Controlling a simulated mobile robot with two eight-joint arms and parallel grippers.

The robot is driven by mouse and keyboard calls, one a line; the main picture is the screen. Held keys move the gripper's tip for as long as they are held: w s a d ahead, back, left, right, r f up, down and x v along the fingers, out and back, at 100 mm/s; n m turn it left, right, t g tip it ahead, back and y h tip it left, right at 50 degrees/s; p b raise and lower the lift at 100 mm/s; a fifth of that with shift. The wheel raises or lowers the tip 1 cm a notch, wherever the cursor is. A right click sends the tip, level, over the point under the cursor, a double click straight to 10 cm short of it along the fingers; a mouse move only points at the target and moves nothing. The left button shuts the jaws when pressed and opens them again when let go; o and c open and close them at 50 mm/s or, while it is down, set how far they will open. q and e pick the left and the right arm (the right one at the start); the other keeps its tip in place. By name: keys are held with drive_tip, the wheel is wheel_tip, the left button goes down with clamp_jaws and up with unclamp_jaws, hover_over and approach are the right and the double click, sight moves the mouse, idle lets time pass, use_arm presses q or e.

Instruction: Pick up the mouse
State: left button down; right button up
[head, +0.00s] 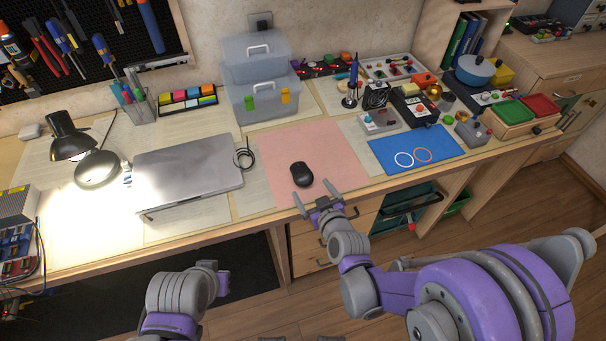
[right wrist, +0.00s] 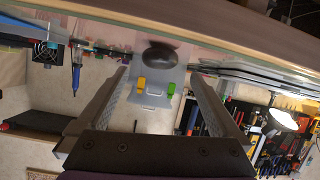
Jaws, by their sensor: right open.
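The black mouse (head: 302,174) lies on the pink mat (head: 268,150) near the desk's front edge. It also shows in the right wrist view (right wrist: 158,52), at the top and between the fingers. My right gripper (head: 318,199) is at the desk's front edge, just on the near side of the mouse. Its two fingers are spread and empty, and they are apart from the mouse. They also show in the right wrist view (right wrist: 157,85). My left gripper (head: 220,278) is low in front of the desk at the bottom; its jaws are not clear.
A closed silver laptop (head: 188,170) and a cable lie left of the mat. A blue mat (head: 400,163) with two rings lies to the right. Clear plastic boxes (head: 260,100) stand behind. The pink mat around the mouse is clear.

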sight(305, 179)
drive_tip(key=x, duration=0.6)
drive_tip(key=shift+w+a+r, duration=0.1)
drive_tip(key=shift+w+a, duration=0.05)
drive_tip(key=shift+w, duration=0.15)
drive_tip(key=shift+c, duration=0.2)
drive_tip(key=c, duration=1.3)
